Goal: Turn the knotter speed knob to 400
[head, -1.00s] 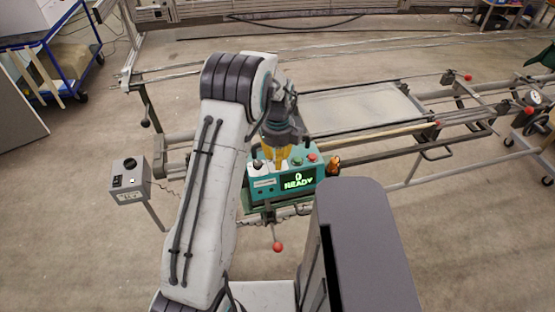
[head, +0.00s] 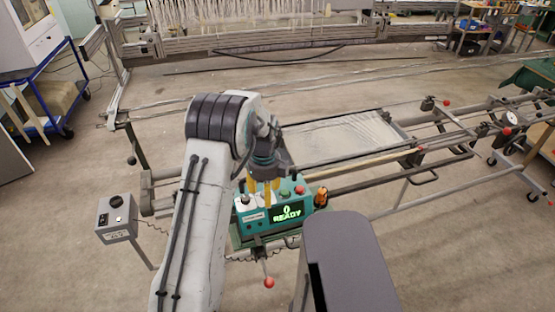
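The teal knotter box (head: 254,222) sits on the frame in the middle, its green display (head: 287,212) reading 0 and READY. On its top are a white part with a dark cap (head: 243,199), a green button (head: 284,191) and a red button (head: 299,190). A grey control box (head: 118,233) on a post at left carries a black round knob (head: 116,201). Their scale marks are too small to read. My gripper (head: 264,192) points down with yellow fingers at the top of the teal box, over its left half. Whether it touches anything, or how wide it is, I cannot tell.
A red-tipped lever (head: 268,282) hangs below the teal box. An orange-brown part (head: 321,197) stands at its right end. Long rails (head: 375,157) run to the right. A blue cart (head: 62,92) stands at upper left. Floor is clear between the cart and the grey control box.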

